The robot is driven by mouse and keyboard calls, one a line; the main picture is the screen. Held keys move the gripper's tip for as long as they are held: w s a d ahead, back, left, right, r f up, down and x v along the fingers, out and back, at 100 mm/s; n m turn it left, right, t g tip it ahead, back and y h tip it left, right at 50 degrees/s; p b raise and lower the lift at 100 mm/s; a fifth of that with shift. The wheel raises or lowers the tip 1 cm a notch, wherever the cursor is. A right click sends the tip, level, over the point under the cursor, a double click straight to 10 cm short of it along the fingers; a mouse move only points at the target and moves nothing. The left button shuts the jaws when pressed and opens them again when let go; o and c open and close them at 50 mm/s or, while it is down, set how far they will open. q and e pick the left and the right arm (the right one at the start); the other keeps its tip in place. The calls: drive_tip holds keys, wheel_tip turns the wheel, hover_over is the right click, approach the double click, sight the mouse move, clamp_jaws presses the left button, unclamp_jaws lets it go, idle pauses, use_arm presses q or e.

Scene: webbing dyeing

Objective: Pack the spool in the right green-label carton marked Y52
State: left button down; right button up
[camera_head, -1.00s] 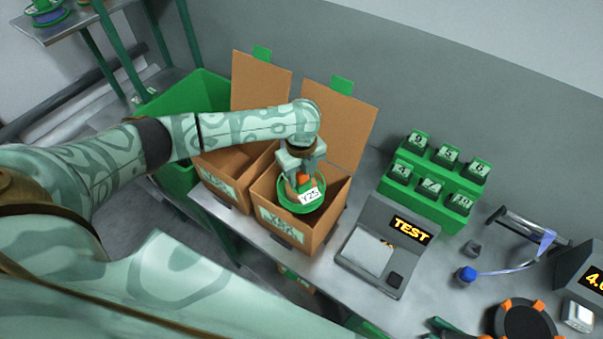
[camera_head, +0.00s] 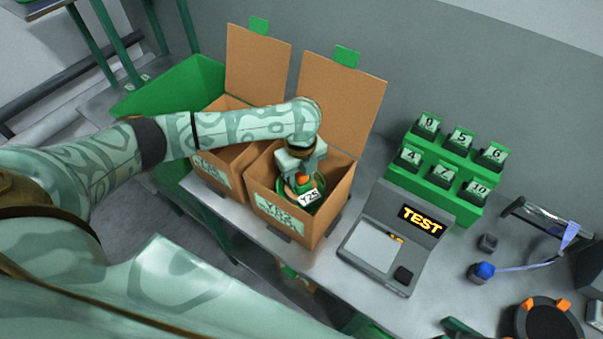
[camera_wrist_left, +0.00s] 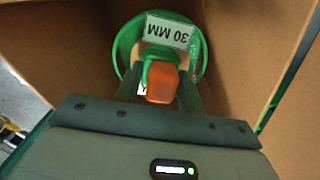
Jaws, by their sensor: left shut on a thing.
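The green spool (camera_head: 318,184) has a white tag that seems to read Y25. It also shows in the left wrist view (camera_wrist_left: 126,44), with a tag reading 30 MM. My left gripper (camera_head: 302,180) is shut on the spool's orange middle piece (camera_wrist_left: 162,82) and holds it inside the right carton (camera_head: 304,236). That carton is open, with a green-edged front label (camera_head: 279,213) that is hard to read but looks like Y52. Whether the spool touches the carton floor is hidden. My right gripper is not in view.
A second open carton (camera_head: 213,172) stands close on the left, partly behind my left arm. A green bin (camera_head: 190,85) is beyond it. Right of the cartons are a TEST device (camera_head: 371,247) and a green rack (camera_head: 440,203) of numbered blocks.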

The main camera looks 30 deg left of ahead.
use_arm(q)
wheel_tip(320, 180, down, 2)
drive_tip(key=shift+f+b, duration=0.15)
drive_tip(key=shift+b, duration=0.7)
drive_tip(key=shift+f+b, duration=0.7)
drive_tip(key=shift+f, duration=1.25)
drive_tip(key=c, duration=0.8)
unclamp_jaws()
drive_tip(key=shift+r, duration=0.1)
wheel_tip(320, 180, up, 16)
drive_tip(key=p, duration=0.6)
drive_tip(key=shift+r, duration=0.1)
